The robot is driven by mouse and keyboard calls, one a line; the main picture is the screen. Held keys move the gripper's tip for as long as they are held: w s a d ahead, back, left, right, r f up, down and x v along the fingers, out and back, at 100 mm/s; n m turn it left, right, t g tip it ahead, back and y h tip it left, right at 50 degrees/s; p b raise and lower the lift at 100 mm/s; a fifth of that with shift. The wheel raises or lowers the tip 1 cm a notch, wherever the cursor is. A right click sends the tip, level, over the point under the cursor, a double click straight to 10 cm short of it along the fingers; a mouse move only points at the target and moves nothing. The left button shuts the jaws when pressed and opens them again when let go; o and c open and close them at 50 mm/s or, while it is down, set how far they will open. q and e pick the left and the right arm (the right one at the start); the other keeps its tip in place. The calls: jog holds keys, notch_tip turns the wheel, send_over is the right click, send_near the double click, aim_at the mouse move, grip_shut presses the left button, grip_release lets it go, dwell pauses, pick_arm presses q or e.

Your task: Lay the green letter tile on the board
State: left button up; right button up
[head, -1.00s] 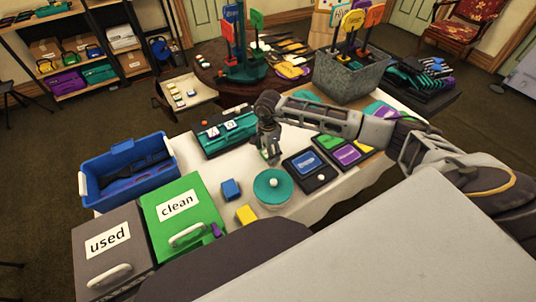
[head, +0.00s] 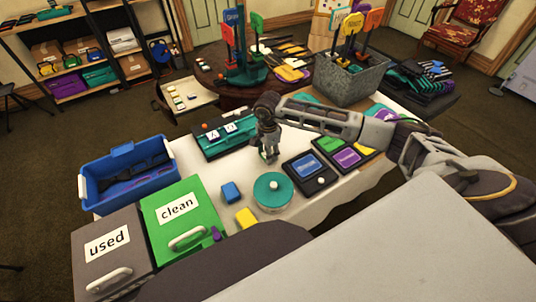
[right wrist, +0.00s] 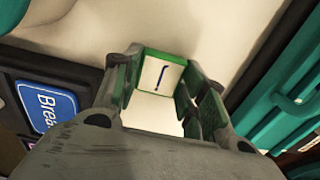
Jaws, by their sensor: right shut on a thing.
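My right gripper (head: 268,157) is over the white table, just right of the teal board (head: 208,153). The board bears white letter tiles, one marked A (head: 214,135). In the right wrist view my right gripper (right wrist: 163,98) is shut on the green letter tile (right wrist: 160,80), which has a white face with a dark blue hooked letter. I cannot tell how high the tile is above the table. A teal edge, likely the board (right wrist: 285,95), shows at the right there. My left gripper is not in view.
A blue bin (head: 125,178), a green box marked clean (head: 180,220) and a grey box marked used (head: 108,250) stand at left. A blue block (head: 231,192), a yellow block (head: 246,217), a round teal lidded pot (head: 273,190) and a dark case (head: 304,168) lie nearer.

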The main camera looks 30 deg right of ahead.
notch_tip(320, 180, up, 9)
jog(key=shift+r, duration=0.15)
dwell(0.4)
jog(key=shift+w, duration=0.1)
dwell(0.4)
